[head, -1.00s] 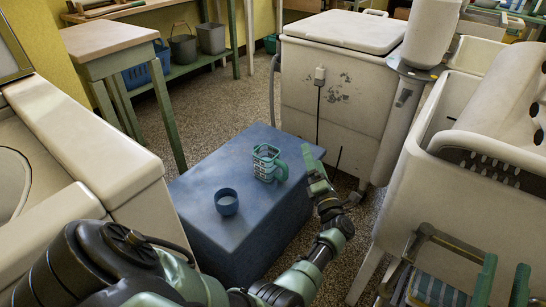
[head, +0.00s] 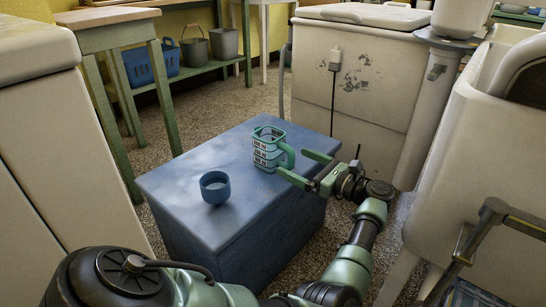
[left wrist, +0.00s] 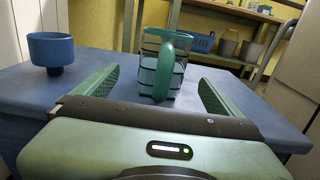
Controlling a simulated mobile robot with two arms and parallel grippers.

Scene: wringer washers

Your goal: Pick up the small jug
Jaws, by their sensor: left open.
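The small jug (head: 267,150) is a clear and teal jug with dark markings and a green handle. It stands upright on a blue box-like table (head: 180,187), near its right side. My left gripper (head: 305,168) is open and empty, just right of the jug, with its fingers pointing toward the handle. In the left wrist view the jug (left wrist: 160,80) stands ahead between the open fingers (left wrist: 158,90), its handle facing me. The gripper appears apart from the jug. My right gripper is not in view.
A small blue cup (head: 215,187) stands on the blue table, left of and nearer than the jug. A white washer (head: 375,85) stands behind the table, and another white tub (head: 480,170) is on the right. A wooden table (head: 105,17) is at the back left.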

